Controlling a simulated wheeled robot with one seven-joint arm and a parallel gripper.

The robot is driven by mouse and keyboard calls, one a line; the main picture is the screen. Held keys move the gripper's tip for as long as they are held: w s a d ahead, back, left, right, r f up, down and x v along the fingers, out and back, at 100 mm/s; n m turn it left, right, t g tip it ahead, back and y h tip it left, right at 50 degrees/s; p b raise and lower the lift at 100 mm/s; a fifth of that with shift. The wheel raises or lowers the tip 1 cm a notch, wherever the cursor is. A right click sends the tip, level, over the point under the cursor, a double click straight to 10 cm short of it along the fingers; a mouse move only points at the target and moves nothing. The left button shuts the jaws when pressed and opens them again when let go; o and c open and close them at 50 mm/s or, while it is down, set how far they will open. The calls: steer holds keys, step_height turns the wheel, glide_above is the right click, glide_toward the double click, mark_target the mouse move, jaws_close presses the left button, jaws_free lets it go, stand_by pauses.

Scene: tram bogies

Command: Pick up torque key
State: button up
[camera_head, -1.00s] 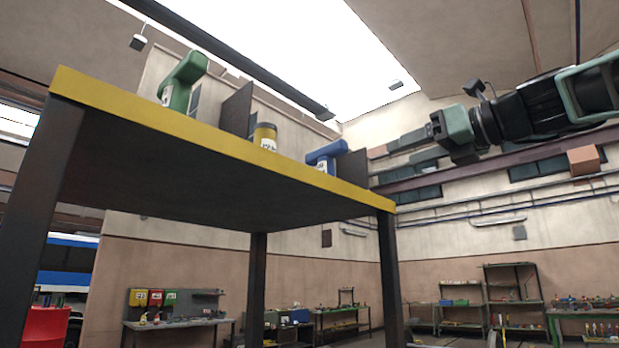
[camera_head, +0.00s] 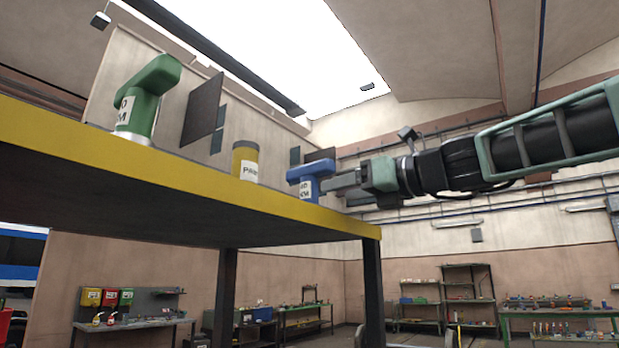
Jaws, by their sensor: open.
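A blue torque key (camera_head: 309,178) with a white label stands upright at the right part of the high yellow-edged table (camera_head: 190,180). A green torque key (camera_head: 143,92), also with a white label, stands upright at the left of the same table. My gripper (camera_head: 340,183) is open, pointing left from the right side. Its fingertips are at the right side of the blue key; I cannot tell whether they touch it or lie around it.
A yellow can (camera_head: 245,162) with a white label stands between the two keys. Dark upright panels (camera_head: 202,107) rise behind them. I see the table from below, so most of its top is hidden. Workbenches and shelves (camera_head: 441,298) stand far back along the walls.

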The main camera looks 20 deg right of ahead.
mark_target(317, 198)
steer(key=p+x, duration=0.1)
steer(key=x, duration=0.5)
steer(key=shift+w+d+f, duration=0.1)
steer(key=shift+p+x, duration=1.2)
steer(key=shift+x, duration=1.4)
steer(key=shift+d, duration=0.1)
jaws_close()
